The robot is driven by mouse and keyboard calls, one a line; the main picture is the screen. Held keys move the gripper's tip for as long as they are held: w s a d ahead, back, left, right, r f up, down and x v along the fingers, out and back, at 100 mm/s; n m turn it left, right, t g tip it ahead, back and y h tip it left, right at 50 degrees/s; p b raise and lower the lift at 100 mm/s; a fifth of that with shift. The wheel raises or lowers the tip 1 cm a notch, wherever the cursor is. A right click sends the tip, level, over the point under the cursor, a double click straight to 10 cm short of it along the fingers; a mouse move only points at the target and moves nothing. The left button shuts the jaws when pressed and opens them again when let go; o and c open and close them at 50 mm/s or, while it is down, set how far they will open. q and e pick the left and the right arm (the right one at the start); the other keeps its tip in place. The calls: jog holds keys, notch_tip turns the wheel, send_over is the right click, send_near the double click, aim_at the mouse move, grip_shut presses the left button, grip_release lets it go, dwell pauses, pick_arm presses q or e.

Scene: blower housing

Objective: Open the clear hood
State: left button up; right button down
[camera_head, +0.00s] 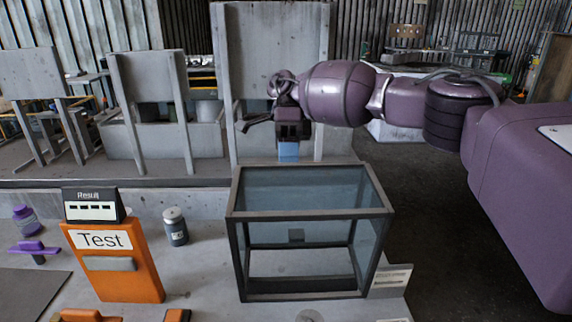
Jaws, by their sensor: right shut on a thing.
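The clear hood (310,188) is a box with a dark frame and bluish see-through panes. It stands upright on the grey bench, right of the middle. My right gripper (289,142) is above and behind the hood's back edge in the picture, pointing down. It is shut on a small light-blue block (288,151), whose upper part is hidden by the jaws. The block appears apart from the hood's frame. My left gripper is out of view.
An orange Test box (118,278) with a black Result display (93,206) stands left of the hood. A grey jar (175,227) stands between them. A purple bottle (26,219) and a purple tool (33,247) are at far left. Tall grey panels (271,60) rise behind.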

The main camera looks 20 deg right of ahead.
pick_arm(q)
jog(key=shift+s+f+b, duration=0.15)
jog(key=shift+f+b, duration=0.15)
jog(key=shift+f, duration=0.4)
pick_arm(e)
jog(key=shift+w+d+f+g, duration=0.1)
jog(key=shift+w+f+g, duration=0.05)
jog(key=shift+f, duration=0.35)
jog(key=shift+w+f+g, duration=0.15)
jog(key=shift+f, duration=0.35)
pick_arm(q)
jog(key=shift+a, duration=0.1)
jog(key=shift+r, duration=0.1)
pick_arm(e)
jog(key=shift+r, duration=0.1)
jog(key=c, duration=1.4)
grip_release()
jog(key=shift+o, duration=1.2)
jog(key=shift+w+r, duration=0.1)
jog(key=shift+r, duration=0.4)
